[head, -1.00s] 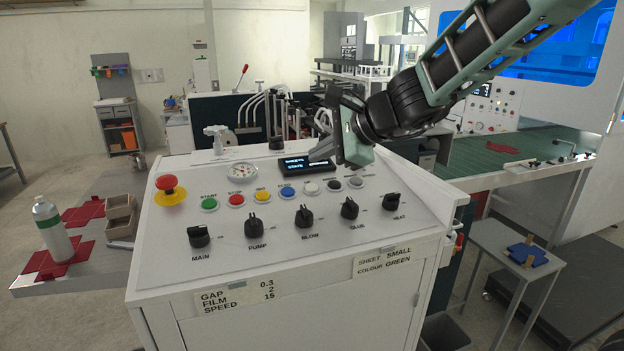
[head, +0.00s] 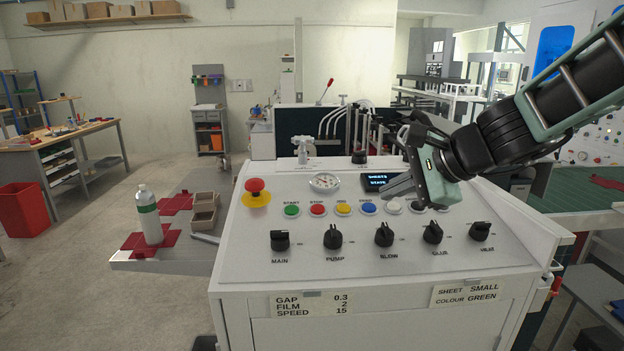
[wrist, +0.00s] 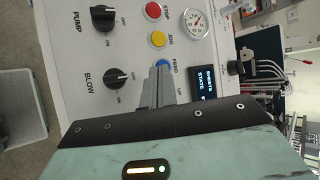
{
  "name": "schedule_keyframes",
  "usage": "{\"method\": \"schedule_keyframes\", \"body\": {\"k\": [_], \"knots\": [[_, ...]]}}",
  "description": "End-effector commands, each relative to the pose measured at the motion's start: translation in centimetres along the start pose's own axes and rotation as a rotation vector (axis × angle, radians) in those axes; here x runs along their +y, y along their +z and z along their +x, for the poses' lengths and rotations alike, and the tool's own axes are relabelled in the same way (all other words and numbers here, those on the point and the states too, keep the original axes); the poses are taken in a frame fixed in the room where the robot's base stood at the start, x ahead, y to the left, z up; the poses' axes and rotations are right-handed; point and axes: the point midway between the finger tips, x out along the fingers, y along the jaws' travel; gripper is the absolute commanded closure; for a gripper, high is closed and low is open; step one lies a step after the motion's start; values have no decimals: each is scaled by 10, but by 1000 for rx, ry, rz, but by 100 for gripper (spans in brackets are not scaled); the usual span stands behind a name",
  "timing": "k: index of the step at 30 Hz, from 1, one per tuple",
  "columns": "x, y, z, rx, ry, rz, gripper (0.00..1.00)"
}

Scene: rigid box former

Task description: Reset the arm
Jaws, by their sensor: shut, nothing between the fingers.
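My gripper (head: 398,190) hangs over the right part of the white control panel (head: 300,251), its fingers shut with nothing between them. The fingers point left, in front of the small display (head: 376,179) and above the row of buttons, and hide part of both. In the wrist view the shut fingers (wrist: 157,85) cover part of the blue button (wrist: 162,64). Whether they touch the panel I cannot tell. My arm reaches in from the upper right.
On the panel are a red emergency knob (head: 256,187), a gauge (head: 325,182) and several black rotary knobs. A green table (head: 590,197) lies at right. Floor at left is open.

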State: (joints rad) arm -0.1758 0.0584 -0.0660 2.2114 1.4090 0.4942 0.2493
Motion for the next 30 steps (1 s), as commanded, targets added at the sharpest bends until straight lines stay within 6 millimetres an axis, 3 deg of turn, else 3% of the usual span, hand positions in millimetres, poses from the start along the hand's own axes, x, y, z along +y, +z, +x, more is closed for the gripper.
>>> {"method": "schedule_keyframes", "body": {"k": [3, 7, 11, 15, 18, 21, 30], "knots": [[66, 41, 16, -84, 160, -275, 100], [142, 75, 18, -187, 341, -622, 100], [219, 92, 9, -299, 518, -999, 100], [288, 90, -9, -413, 692, -1405, 100], [316, 82, -19, -470, 781, -1625, 100], [331, 75, -26, -504, 835, -1766, 100], [336, 71, -31, -521, 864, -1842, 100]]}}
